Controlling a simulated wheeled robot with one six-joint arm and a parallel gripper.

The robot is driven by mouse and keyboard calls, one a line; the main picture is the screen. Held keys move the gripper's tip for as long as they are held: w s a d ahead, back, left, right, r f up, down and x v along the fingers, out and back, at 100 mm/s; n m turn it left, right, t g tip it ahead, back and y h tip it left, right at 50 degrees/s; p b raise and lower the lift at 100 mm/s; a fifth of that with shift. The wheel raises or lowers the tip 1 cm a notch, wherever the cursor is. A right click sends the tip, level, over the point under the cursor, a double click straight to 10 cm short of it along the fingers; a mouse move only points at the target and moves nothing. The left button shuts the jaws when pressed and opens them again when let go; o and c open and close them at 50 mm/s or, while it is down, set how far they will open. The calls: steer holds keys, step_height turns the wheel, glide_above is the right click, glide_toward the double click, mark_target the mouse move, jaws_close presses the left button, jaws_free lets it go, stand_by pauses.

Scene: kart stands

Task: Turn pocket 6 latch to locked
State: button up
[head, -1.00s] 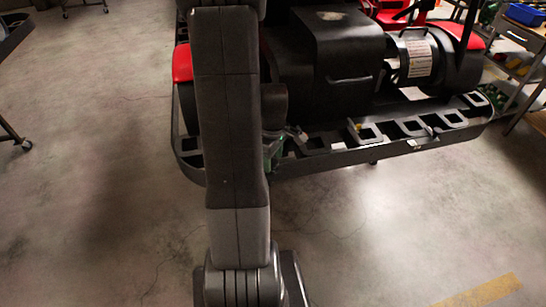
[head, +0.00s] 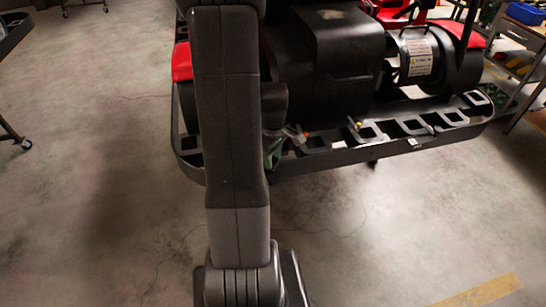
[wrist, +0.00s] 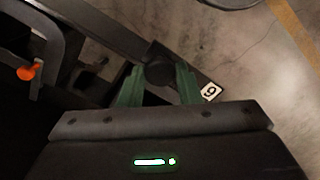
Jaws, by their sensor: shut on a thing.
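My gripper (wrist: 160,88) shows in the wrist view with its two green fingers on either side of a dark round part, the latch (wrist: 158,68), at the stand's rim. The fingers are closed on it. A small white number tag (wrist: 211,92) sits on the rim just right of the fingers; it reads as a 6 or a 9 from this angle. In the head view the green fingers (head: 272,152) show partly behind my arm at the stand's near edge; the latch is hidden there. Its turned position is hard to tell.
The black stand rim (head: 400,152) has several square pockets. An orange-tipped latch (wrist: 30,70) shows at left in the wrist view. The kart's black body (head: 340,50) is behind. The floor in front is open.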

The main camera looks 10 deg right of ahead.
steer(key=m+b, duration=0.1)
steer(key=m, duration=0.3)
steer(key=shift+b, duration=0.3)
steer(key=m+b, duration=0.1)
steer(key=m, duration=0.3)
steer(key=shift+m, duration=0.3)
steer(key=m+b, duration=0.1)
steer(key=m, duration=0.3)
steer(key=shift+m, duration=0.3)
steer(key=shift+m+b, duration=0.45)
steer(key=shift+m, duration=1.35)
steer(key=o, duration=1)
steer(key=shift+c, duration=0.2)
steer(key=shift+r, duration=0.1)
